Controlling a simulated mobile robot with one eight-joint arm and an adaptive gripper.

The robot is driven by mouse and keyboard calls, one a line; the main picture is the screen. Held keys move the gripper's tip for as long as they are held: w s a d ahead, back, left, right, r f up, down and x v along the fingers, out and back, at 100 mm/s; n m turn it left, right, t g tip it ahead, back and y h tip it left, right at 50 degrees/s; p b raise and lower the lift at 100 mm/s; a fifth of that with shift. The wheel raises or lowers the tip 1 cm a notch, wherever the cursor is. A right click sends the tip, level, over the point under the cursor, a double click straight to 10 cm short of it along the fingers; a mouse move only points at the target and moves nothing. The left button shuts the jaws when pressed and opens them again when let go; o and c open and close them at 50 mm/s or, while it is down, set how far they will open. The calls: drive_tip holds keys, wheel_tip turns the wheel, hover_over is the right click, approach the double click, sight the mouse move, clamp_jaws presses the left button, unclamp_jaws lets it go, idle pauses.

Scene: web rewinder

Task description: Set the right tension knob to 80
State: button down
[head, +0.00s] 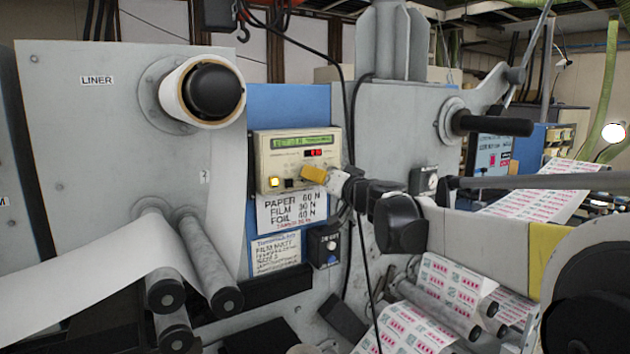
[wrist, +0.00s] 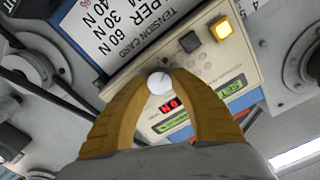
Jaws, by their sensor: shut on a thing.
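The tension controller (head: 262,160) is a cream box on the blue panel, with a green text display and a red digit readout (head: 320,153). The digits are too small to read surely. In the wrist view, turned round, a pale round knob (wrist: 158,82) on its face sits between the yellow fingertips of my gripper (wrist: 161,88). My gripper is shut on this knob. In the head view my gripper (head: 314,173) reaches in from the right and covers the knob. The knob's pointer setting cannot be made out.
A lit yellow button (wrist: 222,30) and a dark button (wrist: 190,42) are beside the knob. A tension card (head: 291,210) hangs below the controller. A black box with a dial (head: 329,246) is lower down. Black cables hang near my gripper.

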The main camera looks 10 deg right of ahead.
drive_tip(key=shift+a+f+m+b, duration=0.15)
drive_tip(key=shift+m+b, duration=1.15)
drive_tip(key=shift+m, duration=7.1)
drive_tip(key=shift+d+f+m+b, duration=0.1)
drive_tip(key=shift+m+b, duration=1.15)
drive_tip(key=shift+m, duration=7.15)
drive_tip(key=shift+s, duration=0.1)
drive_tip(key=c, duration=1.4)
unclamp_jaws()
drive_tip(key=shift+o, duration=0.2)
